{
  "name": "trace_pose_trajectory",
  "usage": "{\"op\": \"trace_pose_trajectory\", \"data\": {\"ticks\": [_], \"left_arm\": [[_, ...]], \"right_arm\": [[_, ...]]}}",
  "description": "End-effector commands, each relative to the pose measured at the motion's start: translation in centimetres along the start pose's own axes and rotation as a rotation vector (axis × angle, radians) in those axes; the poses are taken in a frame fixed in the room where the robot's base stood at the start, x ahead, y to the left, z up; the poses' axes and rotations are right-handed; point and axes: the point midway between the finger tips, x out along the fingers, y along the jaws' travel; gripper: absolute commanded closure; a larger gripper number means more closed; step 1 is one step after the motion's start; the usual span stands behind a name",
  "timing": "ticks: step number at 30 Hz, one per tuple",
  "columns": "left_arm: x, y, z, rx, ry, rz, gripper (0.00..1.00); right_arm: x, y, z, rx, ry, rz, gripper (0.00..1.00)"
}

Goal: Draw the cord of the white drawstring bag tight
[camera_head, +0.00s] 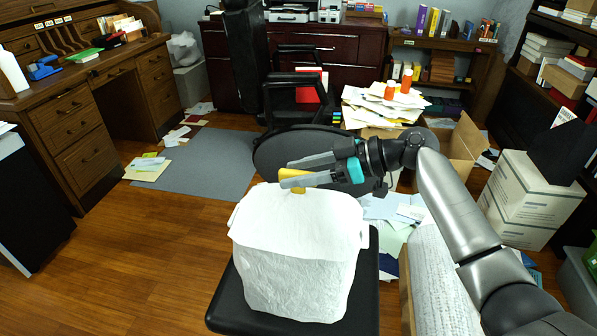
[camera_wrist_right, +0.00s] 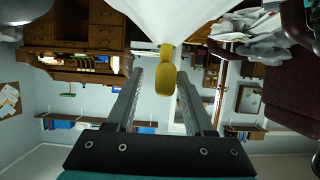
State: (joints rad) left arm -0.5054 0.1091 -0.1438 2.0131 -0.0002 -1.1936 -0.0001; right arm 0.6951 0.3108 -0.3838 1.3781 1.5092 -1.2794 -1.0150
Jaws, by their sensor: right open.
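The white drawstring bag (camera_head: 298,265) stands upright on a black seat (camera_head: 232,308) in the head view. A yellow piece (camera_head: 318,178), seemingly the cord's pull, sticks up from the bag's top. My right gripper (camera_head: 286,175) is just above the bag top, its fingers pointing left in the head view, one on each side of the yellow piece. In the right wrist view the yellow piece (camera_wrist_right: 164,85) lies between the open fingers (camera_wrist_right: 160,73), with gaps beside it, and meets the white bag (camera_wrist_right: 180,18). The cord itself is not clearly visible. My left gripper is not in view.
A black office chair (camera_head: 300,92) stands behind the bag. An open cardboard box (camera_head: 462,150) and a pile of papers with orange bottles (camera_head: 390,90) are behind my right arm. A wooden desk (camera_head: 80,110) is at left. The floor (camera_head: 140,250) left of the bag is clear.

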Motion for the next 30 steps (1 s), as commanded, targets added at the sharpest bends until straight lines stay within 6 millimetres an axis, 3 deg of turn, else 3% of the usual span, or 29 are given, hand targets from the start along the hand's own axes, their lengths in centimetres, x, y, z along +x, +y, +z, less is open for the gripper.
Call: {"op": "trace_pose_trajectory", "data": {"ticks": [8,24,30], "left_arm": [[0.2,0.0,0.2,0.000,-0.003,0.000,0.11],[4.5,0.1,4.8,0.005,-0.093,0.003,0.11],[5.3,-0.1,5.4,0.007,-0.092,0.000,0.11]], "right_arm": [[-1.4,0.0,-0.1,0.001,-0.001,0.000,0.47],[-12.9,0.0,-0.1,0.000,-0.002,0.001,0.47],[-14.8,0.0,0.0,0.002,0.000,0.000,0.47]]}}
